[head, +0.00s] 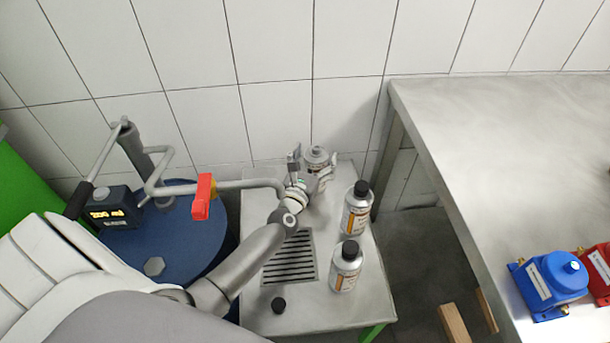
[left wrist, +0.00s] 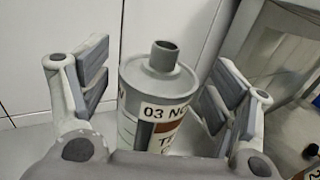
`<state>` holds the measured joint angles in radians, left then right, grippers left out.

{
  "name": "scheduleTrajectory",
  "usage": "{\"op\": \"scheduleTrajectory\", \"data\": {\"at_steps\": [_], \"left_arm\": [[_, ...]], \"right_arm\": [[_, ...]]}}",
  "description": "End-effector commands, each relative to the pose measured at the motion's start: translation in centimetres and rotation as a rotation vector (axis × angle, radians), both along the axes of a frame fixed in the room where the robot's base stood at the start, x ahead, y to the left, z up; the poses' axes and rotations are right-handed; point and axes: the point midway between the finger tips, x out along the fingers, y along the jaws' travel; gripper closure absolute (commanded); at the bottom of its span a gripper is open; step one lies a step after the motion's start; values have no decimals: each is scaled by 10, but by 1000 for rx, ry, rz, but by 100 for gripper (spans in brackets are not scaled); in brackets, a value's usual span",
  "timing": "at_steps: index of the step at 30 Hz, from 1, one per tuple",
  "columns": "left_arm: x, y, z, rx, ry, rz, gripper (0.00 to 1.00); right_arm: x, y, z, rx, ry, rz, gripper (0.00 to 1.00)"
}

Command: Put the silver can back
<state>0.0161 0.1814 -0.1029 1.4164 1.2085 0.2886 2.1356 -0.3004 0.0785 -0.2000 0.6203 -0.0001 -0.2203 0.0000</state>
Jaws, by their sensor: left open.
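A silver can (head: 317,160) with an open neck and no cap stands upright at the back of the small grey table, near the tiled wall. In the left wrist view the silver can (left wrist: 160,95) shows a label reading "03 NO", with the rest cut off. My left gripper (head: 310,172) is open, with one finger on each side of the can. In the left wrist view the fingers of my left gripper (left wrist: 152,90) show gaps to the can on both sides. My right gripper is not in view.
Two silver bottles with black caps (head: 357,208) (head: 346,267) stand on the small table (head: 352,312), right of a drain grille (head: 291,258). A blue drum (head: 190,235) with a red-handled pipe (head: 202,197) is left. A workbench (head: 480,130) holds a blue pump (head: 552,284).

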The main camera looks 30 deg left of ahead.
Motion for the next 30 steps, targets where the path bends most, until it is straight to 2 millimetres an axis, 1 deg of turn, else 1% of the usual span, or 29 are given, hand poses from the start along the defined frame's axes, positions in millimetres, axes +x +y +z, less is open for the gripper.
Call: {"op": "scheduleTrajectory", "data": {"at_steps": [1, 9, 15, 21, 30], "left_arm": [[-10, -2, -1, -1, 2, 0, 18], [-58, -10, -2, 0, 2, 0, 18], [-87, -15, -1, 0, 1, 0, 18], [-101, -17, 0, 0, 0, 0, 18], [-104, -18, 1, 0, -1, 1, 18]], "right_arm": [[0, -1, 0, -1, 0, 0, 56], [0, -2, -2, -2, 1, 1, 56], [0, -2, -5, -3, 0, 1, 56], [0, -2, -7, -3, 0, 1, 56], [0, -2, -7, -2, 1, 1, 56]]}}
